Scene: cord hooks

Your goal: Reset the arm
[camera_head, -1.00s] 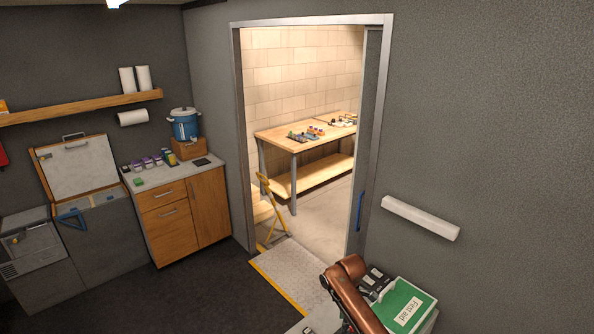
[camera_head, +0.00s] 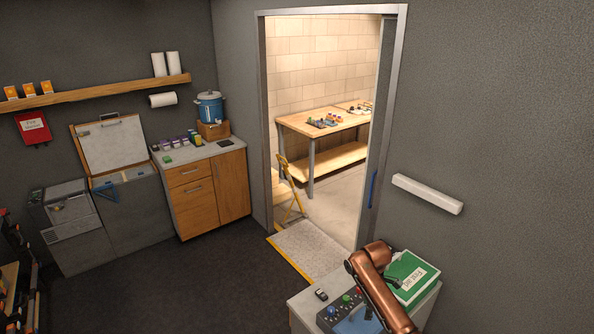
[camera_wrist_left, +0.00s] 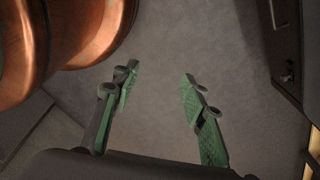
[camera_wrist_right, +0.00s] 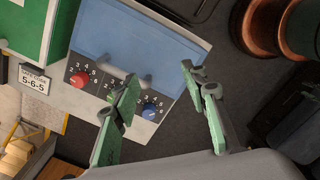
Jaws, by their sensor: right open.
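My right arm (camera_head: 372,283) shows as copper links at the lower right of the head view, over a grey cabinet. In the right wrist view, my right gripper (camera_wrist_right: 160,75) is open with its green-padded fingers apart and nothing between them. Beyond the fingers are a blue panel with a handle (camera_wrist_right: 130,48), a red knob (camera_wrist_right: 79,79) and a blue knob (camera_wrist_right: 151,110); a green knob is partly hidden by a finger. In the left wrist view, my left gripper (camera_wrist_left: 158,72) is open and empty above plain grey floor. I cannot make out either gripper in the head view.
A green first aid box (camera_head: 408,278) lies on the grey cabinet (camera_head: 301,304) beside my right arm. A doorway with a metal threshold plate (camera_head: 307,246) stands open ahead. A wooden cabinet (camera_head: 208,192) and an open chest (camera_head: 137,215) line the left. The dark floor between is clear.

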